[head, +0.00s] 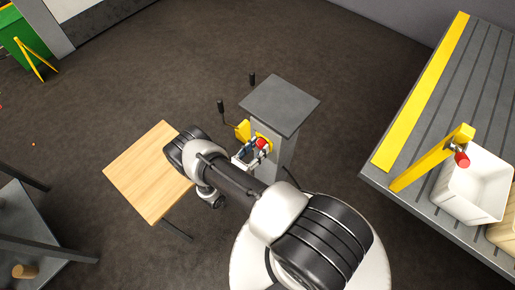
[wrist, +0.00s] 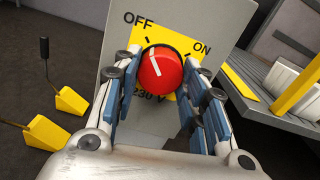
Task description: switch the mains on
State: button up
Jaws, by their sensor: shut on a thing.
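The mains switch is a round red knob (wrist: 166,76) on a yellow plate (wrist: 181,47) marked OFF, ON and 230 V. The plate is on the front of a grey pedestal (wrist: 215,20). The knob's white line points up and slightly left, toward the OFF tick; ON is to the right. My gripper (wrist: 160,84) has its blue-padded fingers on both sides of the knob and is shut on it. In the head view, the knob (head: 262,144) shows at my gripper (head: 254,151) beside the pedestal (head: 281,103). The fingers hide the plate's lower sides.
Yellow blocks with black-tipped levers (wrist: 68,100) stand left of the pedestal. A wooden table (head: 140,175) is left of my arm. At the right, a grey slatted bench (head: 425,125) with a yellow edge carries a white bin (head: 450,205) and a yellow post (head: 425,165).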

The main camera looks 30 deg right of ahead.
jog(key=m+b, duration=0.1)
jog(key=m, duration=0.2)
jog(key=shift+m, duration=0.4)
jog(key=m+b, duration=0.1)
jog(key=m, duration=0.3)
jog(key=shift+m, duration=0.3)
jog(key=m+b, duration=0.1)
jog(key=m, duration=0.3)
jog(key=shift+m, duration=2.4)
jog(key=shift+w, duration=0.1)
jog(key=o, duration=1.1)
jog(key=shift+r, duration=0.1)
jog(key=shift+c, duration=0.2)
jog(key=shift+a, duration=0.1)
jog(key=v, duration=1.2)
